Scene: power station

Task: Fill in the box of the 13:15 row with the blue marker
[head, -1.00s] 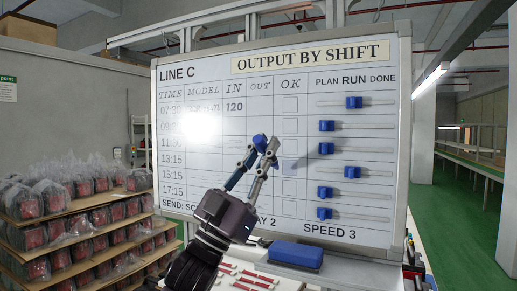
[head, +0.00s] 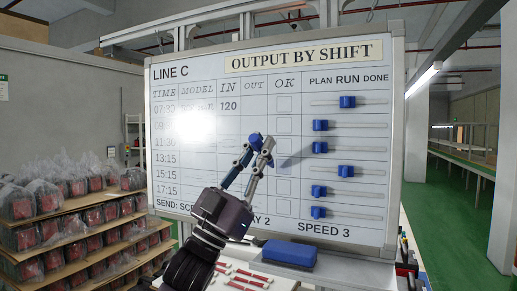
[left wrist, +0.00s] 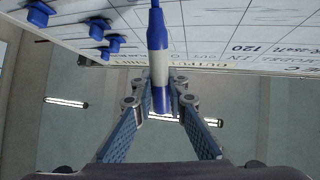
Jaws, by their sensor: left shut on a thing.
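The whiteboard (head: 330,225) fills the middle of the head view, with TIME, MODEL, IN, OUT and OK columns. The 13:15 row (head: 166,159) is fourth down. Its OK box is hard to make out near the gripper and a dark bluish shadow. My left gripper (head: 259,143) is shut on the blue marker in front of the OUT column; only the marker's blue end (head: 254,137) shows there. In the left wrist view the marker (left wrist: 159,68) has a white barrel and blue ends, pointing toward the board. Contact with the board cannot be told. My right gripper is not visible.
Blue sliders (head: 347,102) stand out on the board's right part. A blue eraser (head: 289,254) lies below the board, beside red and white pieces (head: 247,279). Racks of bagged goods (head: 75,185) stand at the left. A green-floored aisle (head: 455,215) is open at the right.

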